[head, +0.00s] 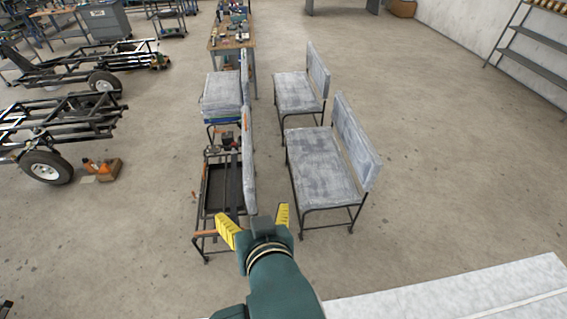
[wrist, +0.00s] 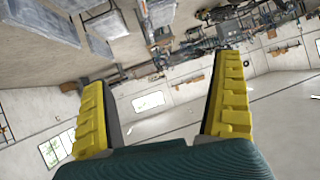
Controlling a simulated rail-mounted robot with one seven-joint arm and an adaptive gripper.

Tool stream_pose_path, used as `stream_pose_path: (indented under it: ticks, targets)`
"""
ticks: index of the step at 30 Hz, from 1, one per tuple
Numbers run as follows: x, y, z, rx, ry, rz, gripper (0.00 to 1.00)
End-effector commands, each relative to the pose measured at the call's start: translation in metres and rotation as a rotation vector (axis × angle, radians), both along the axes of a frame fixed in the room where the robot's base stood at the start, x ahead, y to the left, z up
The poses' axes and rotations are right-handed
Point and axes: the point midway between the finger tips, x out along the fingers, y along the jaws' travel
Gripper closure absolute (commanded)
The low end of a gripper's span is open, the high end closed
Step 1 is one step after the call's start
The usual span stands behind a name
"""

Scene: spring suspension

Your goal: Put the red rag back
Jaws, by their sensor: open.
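My gripper (head: 255,217) is open and empty, with its yellow fingers spread apart, in the lower middle of the head view. In the wrist view my gripper (wrist: 163,68) also shows open with nothing between the fingers. I cannot make out the red rag for certain in either view. A small orange-red patch (head: 247,119) shows on the seat back in the middle, too small to identify. An orange piece (head: 205,233) shows at the near end of the bare bench frame, left of my gripper.
Grey padded benches (head: 322,168) stand right of centre. The bare bench frame (head: 201,200) holds a dark tray (head: 222,187). A cluttered wooden worktable (head: 231,43) is behind. Wheeled chassis (head: 60,120) are at left. Open floor (head: 440,150) lies at right.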

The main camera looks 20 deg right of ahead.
Motion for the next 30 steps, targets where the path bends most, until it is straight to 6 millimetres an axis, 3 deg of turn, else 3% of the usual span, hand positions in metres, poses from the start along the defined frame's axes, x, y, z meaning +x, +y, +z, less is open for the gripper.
stream_pose_path:
  ticks: [1,3,6,9,13,30]
  targets:
    - [0.003,-0.009,0.043,-0.011,-0.168,-0.009,0.04]
    - [-0.004,-0.02,0.101,-0.036,-0.39,-0.022,0.04]
    - [-0.029,-0.033,0.17,-0.077,-0.652,-0.046,0.04]
    - [-0.056,-0.041,0.213,-0.106,-0.818,-0.065,0.04]
    - [-0.07,-0.043,0.231,-0.122,-0.893,-0.075,0.04]
    - [-0.07,-0.043,0.23,-0.12,-0.89,-0.073,0.04]
